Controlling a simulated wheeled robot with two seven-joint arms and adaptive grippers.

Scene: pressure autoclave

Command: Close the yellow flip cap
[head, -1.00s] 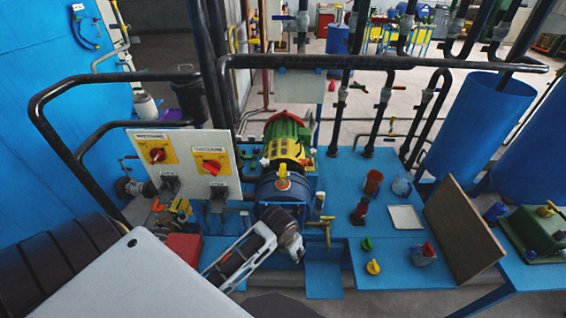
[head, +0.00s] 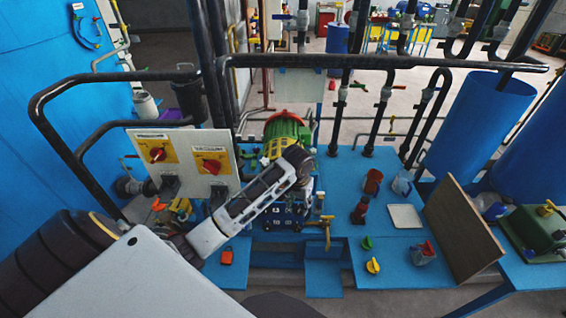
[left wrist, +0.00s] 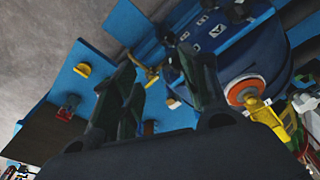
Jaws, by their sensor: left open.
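The yellow flip cap (left wrist: 265,113) shows at the right of the left wrist view, beside a round orange face with a pale rim, on the blue cylindrical vessel (left wrist: 232,45). I cannot tell how far the cap stands open. In the head view my left arm hides the cap; the vessel's labelled blue front (head: 284,217) shows below the arm. My left gripper (left wrist: 160,66) is open, with nothing between its dark fingers. Its fingers are to the left of the cap in the wrist view and apart from it. My right gripper is not in view.
A panel with two red switches (head: 182,163) and black rails (head: 130,76) stand left of the vessel. A brass tap (head: 325,228) is close on its right. Red fittings (head: 360,211), a white plate (head: 405,216) and a brown board (head: 464,228) are farther right on the blue table.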

